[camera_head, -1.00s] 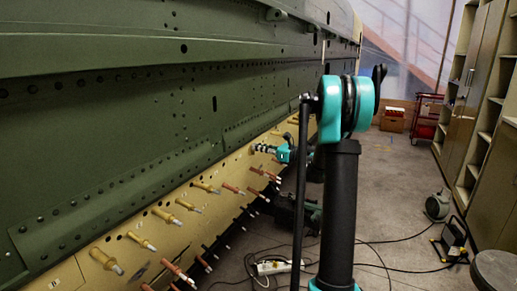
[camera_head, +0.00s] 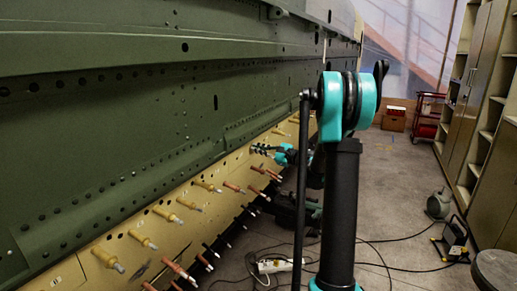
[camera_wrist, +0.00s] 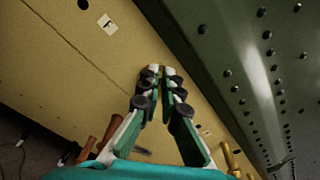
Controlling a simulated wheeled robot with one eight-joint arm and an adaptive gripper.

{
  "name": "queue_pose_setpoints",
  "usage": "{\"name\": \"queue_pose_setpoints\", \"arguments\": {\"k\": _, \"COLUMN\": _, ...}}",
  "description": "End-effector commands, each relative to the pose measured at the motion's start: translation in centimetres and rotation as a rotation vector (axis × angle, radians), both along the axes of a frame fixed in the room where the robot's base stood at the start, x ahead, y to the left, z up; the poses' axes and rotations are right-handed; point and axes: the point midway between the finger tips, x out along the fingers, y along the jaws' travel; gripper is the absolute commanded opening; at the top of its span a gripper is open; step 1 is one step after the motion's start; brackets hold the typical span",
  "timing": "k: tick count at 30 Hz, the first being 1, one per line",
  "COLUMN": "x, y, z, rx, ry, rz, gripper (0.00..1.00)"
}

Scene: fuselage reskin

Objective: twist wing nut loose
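In the wrist view my gripper (camera_wrist: 160,71) has its two fingers angled together, with the pale tips close to each other near the edge where the yellow panel (camera_wrist: 75,60) meets the green skin (camera_wrist: 225,50). A narrow gap shows between the fingers. I cannot tell whether anything is held between the tips, and no wing nut can be made out there. In the head view my gripper (camera_head: 257,149) is small, beside the yellow lower strip (camera_head: 70,272). Yellow fasteners (camera_head: 166,214) and red-brown fasteners (camera_head: 178,269) stick out of this strip in rows.
Several fasteners, one a yellow fastener (camera_wrist: 229,157), stand near the gripper's base in the wrist view. Cables and a power strip (camera_head: 274,266) lie on the floor. Cabinets (camera_head: 470,90) line the right side. The middle floor (camera_head: 400,190) is mostly clear.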

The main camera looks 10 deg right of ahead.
Motion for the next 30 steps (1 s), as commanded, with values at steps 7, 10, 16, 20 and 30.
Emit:
{"name": "queue_pose_setpoints", "arguments": {"k": 7, "x": -0.3, "y": 0.2, "z": -0.4, "rx": -0.136, "ry": -0.188, "rz": -0.024, "gripper": 0.00}}
{"name": "queue_pose_setpoints", "arguments": {"k": 10, "x": -0.4, "y": 0.4, "z": -0.6, "rx": -0.191, "ry": -0.264, "rz": -0.034, "gripper": 0.00}}
{"name": "queue_pose_setpoints", "arguments": {"k": 16, "x": -0.5, "y": 0.5, "z": -0.9, "rx": -0.299, "ry": -0.412, "rz": -0.052, "gripper": 0.00}}
{"name": "queue_pose_setpoints", "arguments": {"k": 20, "x": -0.5, "y": 0.6, "z": -1.2, "rx": -0.360, "ry": -0.498, "rz": -0.062, "gripper": 0.00}}
{"name": "queue_pose_setpoints", "arguments": {"k": 30, "x": -0.5, "y": 0.7, "z": -1.6, "rx": -0.471, "ry": -0.652, "rz": -0.081, "gripper": 0.00}}
